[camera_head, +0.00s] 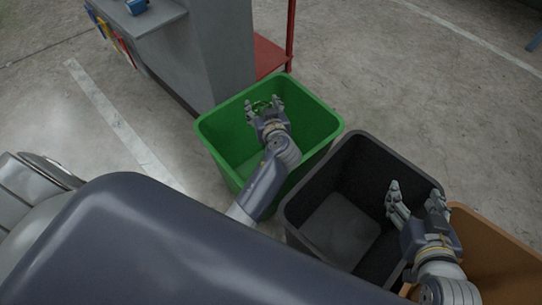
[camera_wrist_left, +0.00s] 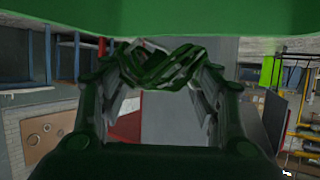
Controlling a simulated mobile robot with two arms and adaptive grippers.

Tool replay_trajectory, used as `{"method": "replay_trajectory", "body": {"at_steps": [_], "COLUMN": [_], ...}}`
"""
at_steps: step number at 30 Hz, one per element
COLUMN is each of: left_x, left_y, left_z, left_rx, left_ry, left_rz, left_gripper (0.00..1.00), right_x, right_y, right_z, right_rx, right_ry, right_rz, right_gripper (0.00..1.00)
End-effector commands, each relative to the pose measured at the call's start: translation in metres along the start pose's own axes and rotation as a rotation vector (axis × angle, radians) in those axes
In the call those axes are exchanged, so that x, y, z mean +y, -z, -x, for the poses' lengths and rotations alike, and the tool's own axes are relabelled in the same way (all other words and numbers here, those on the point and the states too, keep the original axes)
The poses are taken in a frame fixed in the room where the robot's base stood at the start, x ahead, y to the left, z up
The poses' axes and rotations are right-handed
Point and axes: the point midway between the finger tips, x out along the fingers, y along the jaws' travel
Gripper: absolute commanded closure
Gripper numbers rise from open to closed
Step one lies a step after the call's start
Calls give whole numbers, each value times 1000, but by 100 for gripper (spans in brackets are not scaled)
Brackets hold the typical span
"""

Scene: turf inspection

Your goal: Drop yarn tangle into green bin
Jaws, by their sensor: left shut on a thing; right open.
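The green bin (camera_head: 222,128) stands open on the floor left of the dark bin. My left gripper (camera_head: 263,105) is over the green bin's opening, near its far side. It is shut on the yarn tangle, a loose green clump (camera_head: 262,104) between its fingertips. In the left wrist view the tangle (camera_wrist_left: 165,65) shows as dark green loops at the tips of the fingers (camera_wrist_left: 165,80). My right gripper (camera_head: 417,197) is open and empty over the right side of the dark bin.
A dark grey bin (camera_head: 345,232) stands next to the green bin and looks empty. An orange-brown bin (camera_head: 495,245) stands right of it. A grey cabinet or column (camera_head: 222,50) and a red stand (camera_head: 268,57) are behind the green bin.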

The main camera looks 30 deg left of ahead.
Motion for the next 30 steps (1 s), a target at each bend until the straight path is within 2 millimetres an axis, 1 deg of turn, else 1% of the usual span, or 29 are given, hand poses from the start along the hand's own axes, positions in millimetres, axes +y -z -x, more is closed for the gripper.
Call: {"method": "replay_trajectory", "body": {"at_steps": [6, 12, 13, 14, 15, 16, 26, 30], "left_x": [0, 0, 0, 0, 0, 0, 0, 0], "left_y": [-2, -2, -2, -2, -2, -2, -2, 5], "left_z": [1, 1, 1, 1, 1, 1, 1, 0], "left_rx": [0, 0, 0, 0, 0, 0, 0, 0], "left_ry": [0, 0, 0, 0, 0, 0, 1, 0], "left_rz": [0, 0, 0, 0, 0, 0, -1, 0], "left_gripper": [62, 62, 40, 33, 24, 19, 19, 19], "right_x": [-1, -1, -1, -1, -1, -1, -1, 0], "right_y": [6, 6, 6, 6, 6, 6, 6, 11], "right_z": [-1, -1, -1, -1, -1, -1, -1, 2], "right_rx": [30, 30, 30, 30, 30, 30, 28, 29], "right_ry": [2, 2, 2, 2, 2, 2, 2, 1], "right_rz": [0, 0, 0, 0, 0, 0, 0, 0], "right_gripper": [36, 36, 36, 36, 36, 36, 36, 36]}}
